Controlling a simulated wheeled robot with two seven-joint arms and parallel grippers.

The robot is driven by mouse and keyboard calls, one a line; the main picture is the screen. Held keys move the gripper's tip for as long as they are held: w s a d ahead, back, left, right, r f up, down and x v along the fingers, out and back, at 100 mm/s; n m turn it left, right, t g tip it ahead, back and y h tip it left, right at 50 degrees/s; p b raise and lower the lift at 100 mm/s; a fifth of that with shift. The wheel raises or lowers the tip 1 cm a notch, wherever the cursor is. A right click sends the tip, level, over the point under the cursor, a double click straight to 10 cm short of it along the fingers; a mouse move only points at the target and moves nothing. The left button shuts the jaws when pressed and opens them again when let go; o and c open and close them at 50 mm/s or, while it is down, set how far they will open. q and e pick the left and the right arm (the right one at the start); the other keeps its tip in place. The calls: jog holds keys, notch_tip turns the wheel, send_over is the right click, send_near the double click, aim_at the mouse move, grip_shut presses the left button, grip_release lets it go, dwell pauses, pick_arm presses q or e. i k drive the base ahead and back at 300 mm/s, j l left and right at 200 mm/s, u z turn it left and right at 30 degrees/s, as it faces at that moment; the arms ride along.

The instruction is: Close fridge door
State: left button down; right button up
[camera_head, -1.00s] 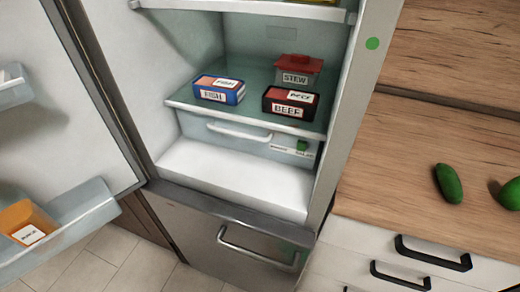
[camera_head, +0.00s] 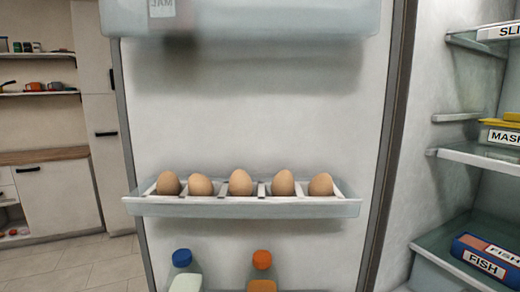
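The fridge door (camera_head: 250,110) stands open in the head view, with its inner side facing me. It fills the middle of the picture. An egg rack (camera_head: 245,208) on it holds several brown eggs. A blue-capped bottle (camera_head: 183,272) and an orange-capped bottle (camera_head: 262,272) stand below the rack, cut off by the lower edge. The fridge interior (camera_head: 450,95) is at the right, with a blue FISH box (camera_head: 488,260) on a shelf. The door's handle is not visible. Neither of my grippers is in view.
A white cabinet (camera_head: 58,193) with a wooden counter (camera_head: 45,154) and wall shelves (camera_head: 35,92) are at the far left. The tiled floor (camera_head: 70,262) in front of them is clear.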

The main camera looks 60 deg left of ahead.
aim_at(263, 89)
jog(key=k+j+z, duration=0.15)
jog(key=j, duration=0.35)
jog(key=k+j+z, duration=0.15)
jog(key=j, duration=0.3)
jog(key=k+j+z, duration=0.15)
jog(key=j, duration=0.3)
jog(key=k+j+z, duration=0.1)
jog(key=j, duration=0.35)
jog(key=k+j+z, duration=0.15)
jog(key=j, duration=0.3)
jog(key=k+j+z, duration=0.15)
jog(key=j, duration=0.25)
jog(key=j+z, duration=0.25)
jog(key=j, duration=0.35)
jog(key=k+j+z, duration=0.25)
jog(key=j, duration=0.3)
jog(key=i+j, duration=0.05)
jog(key=i, duration=0.05)
